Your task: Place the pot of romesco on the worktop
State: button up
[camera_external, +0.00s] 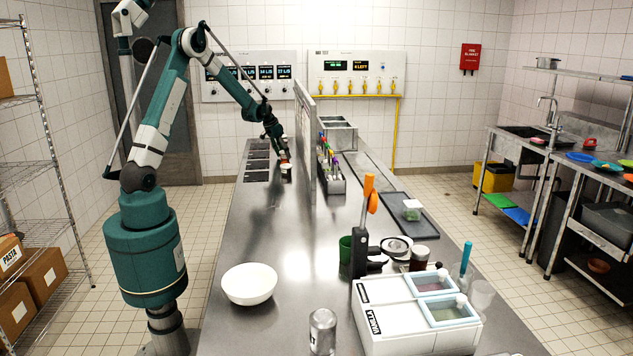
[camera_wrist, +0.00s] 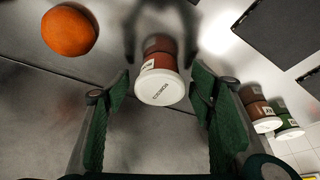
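The pot of romesco (camera_wrist: 160,86) has a reddish-brown body and a white lid with dark lettering that seems to read romesco. In the wrist view it is between and just beyond my green fingers, with a gap on each side. My gripper (camera_wrist: 153,88) is open and empty. In the external view, my gripper (camera_external: 283,156) is low over the far left part of the steel worktop (camera_external: 285,235), right at a small white-lidded pot (camera_external: 287,168). I cannot tell exactly how the pot's base rests.
An orange round thing (camera_wrist: 70,30) lies upper left in the wrist view. A red pot (camera_wrist: 258,112) and a green pot (camera_wrist: 287,122) stand at right. A tall thin divider (camera_external: 305,145) runs close to my gripper. A white bowl (camera_external: 249,284) stands on the near worktop.

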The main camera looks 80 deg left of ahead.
jog(key=shift+r, duration=0.15)
jog(key=p+v, duration=0.1)
jog(key=v, duration=1.1)
dwell(0.3)
jog(key=shift+d, duration=0.1)
dwell(0.7)
jog(key=w+d+r+m, duration=0.15)
jog(key=d+r, duration=0.35)
jog(key=d, duration=0.8)
jog(key=w+d+r+t, duration=0.15)
jog(key=d+r, duration=0.25)
jog(key=d, duration=0.9)
jog(key=w+d+r+m, duration=0.15)
jog(key=d+r, duration=0.35)
jog(key=d, duration=0.7)
jog(key=s+d+r, duration=0.1)
jog(key=s+d, duration=0.2)
jog(key=d, duration=0.6)
jog(key=s+d, duration=0.3)
jog(key=d, duration=0.7)
jog(key=s+d+f+m+t+h, duration=0.1)
jog(key=s+d+f, duration=0.3)
jog(key=s+d, duration=0.7)
jog(key=d+m+h, duration=0.1)
jog(key=d, duration=0.3)
jog(key=shift+s+t, duration=0.35)
jog(key=shift+s, duration=0.05)
